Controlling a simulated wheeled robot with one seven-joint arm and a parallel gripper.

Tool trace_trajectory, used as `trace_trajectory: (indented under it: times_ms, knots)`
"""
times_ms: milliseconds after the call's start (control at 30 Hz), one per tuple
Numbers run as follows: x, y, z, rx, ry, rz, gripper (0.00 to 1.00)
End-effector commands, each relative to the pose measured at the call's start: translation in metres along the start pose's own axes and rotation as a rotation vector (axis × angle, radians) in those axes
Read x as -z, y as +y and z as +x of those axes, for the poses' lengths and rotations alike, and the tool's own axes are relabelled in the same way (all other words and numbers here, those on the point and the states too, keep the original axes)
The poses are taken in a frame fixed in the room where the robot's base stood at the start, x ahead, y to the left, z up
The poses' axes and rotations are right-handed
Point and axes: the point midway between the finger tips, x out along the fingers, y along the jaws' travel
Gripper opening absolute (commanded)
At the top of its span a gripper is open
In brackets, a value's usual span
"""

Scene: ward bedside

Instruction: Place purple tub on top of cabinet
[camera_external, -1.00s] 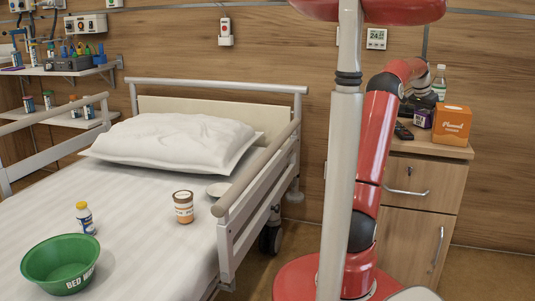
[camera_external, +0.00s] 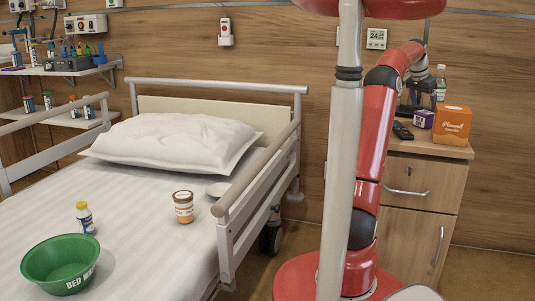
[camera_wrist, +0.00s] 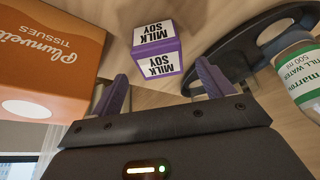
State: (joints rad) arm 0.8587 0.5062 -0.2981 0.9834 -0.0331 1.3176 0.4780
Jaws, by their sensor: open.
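The purple tub (camera_external: 424,119), a small purple and white box marked MILK SOY, stands on top of the wooden cabinet (camera_external: 420,150), left of an orange tissue box. In the wrist view the tub (camera_wrist: 157,50) is beyond my fingertips, between their lines and apart from them. My gripper (camera_wrist: 165,82) is open and empty, with purple fingers on both sides of the picture's middle. In the external view my gripper (camera_external: 416,104) is just above and behind the tub, partly hidden by my own arm.
The orange tissue box (camera_external: 452,125) stands close right of the tub. A clear water bottle (camera_external: 441,82) stands at the back. A dark handset (camera_external: 403,131) lies left of the tub. In the wrist view a black curved object (camera_wrist: 215,55) lies between tub and bottle.

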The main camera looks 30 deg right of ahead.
Motion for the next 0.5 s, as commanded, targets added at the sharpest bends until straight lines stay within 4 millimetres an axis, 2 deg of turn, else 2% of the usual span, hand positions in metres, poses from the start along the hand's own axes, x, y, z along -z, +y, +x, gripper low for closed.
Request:
trace_trajectory:
  times_ms: [33, 200, 333, 500]
  knots:
    - [0.001, 0.0, -0.013, 0.001, 0.002, 0.0, 0.8]
    - [0.001, 0.0, -0.041, 0.0, 0.001, 0.0, 0.8]
    - [0.001, 0.0, -0.052, 0.0, 0.001, 0.0, 0.8]
    - [0.0, 0.0, -0.055, -0.001, -0.001, 0.0, 0.8]
